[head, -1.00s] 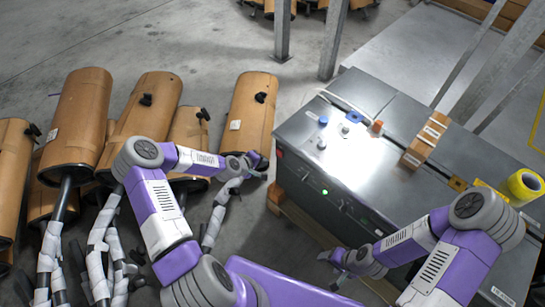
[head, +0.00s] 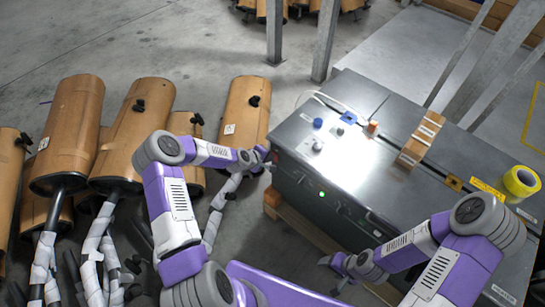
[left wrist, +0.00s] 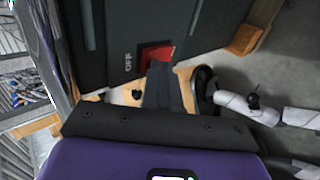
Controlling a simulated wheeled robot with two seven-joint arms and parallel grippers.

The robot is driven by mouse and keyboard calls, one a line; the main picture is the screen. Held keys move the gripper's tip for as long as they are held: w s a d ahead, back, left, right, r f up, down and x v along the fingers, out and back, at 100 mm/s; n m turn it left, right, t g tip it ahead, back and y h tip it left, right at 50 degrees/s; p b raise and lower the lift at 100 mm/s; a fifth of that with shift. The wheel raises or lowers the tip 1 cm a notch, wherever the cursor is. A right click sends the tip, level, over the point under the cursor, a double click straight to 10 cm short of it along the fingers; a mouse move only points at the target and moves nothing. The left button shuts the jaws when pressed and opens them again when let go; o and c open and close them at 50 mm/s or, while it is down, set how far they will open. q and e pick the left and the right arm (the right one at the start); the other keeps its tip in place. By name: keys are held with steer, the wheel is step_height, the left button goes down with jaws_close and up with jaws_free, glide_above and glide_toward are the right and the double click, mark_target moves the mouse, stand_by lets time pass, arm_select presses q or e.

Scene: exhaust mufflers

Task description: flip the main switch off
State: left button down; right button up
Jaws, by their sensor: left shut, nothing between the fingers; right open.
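The red main switch (left wrist: 158,54) is on the dark front panel of the grey cabinet (head: 325,207), beside a white OFF label (left wrist: 128,62). My left gripper (left wrist: 160,68) is shut and empty. Its fingertips overlap the lower edge of the switch in the left wrist view; I cannot tell whether they touch it. In the head view the left gripper (head: 266,159) is at the cabinet's left front corner, and the switch is small and mostly hidden there. My right gripper (head: 332,275) is open and empty, low in front of the cabinet.
A cardboard box (head: 422,140) and a yellow tape roll (head: 522,182) lie on the cabinet top. A green light (head: 322,194) glows on its front. Several brown mufflers (head: 135,132) with wrapped pipes stand to the left. A wooden pallet (head: 290,222) is under the cabinet.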

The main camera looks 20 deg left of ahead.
arm_select(q)
steer(key=shift+d+r, duration=0.15)
steer(key=shift+r, duration=0.75)
arm_select(e)
steer(key=shift+d+r, duration=0.15)
steer(key=shift+r, duration=0.45)
arm_select(q)
steer(key=p+v, duration=0.3)
steer(key=v, duration=1)
steer(key=shift+f+p, duration=0.2)
steer(key=shift+p, duration=0.15)
arm_select(e)
steer(key=r, duration=0.2)
steer(key=s+r, duration=0.1)
steer(key=shift+a+r, duration=0.15)
steer(key=shift+a, duration=0.2)
arm_select(q)
steer(key=shift+s, duration=0.15)
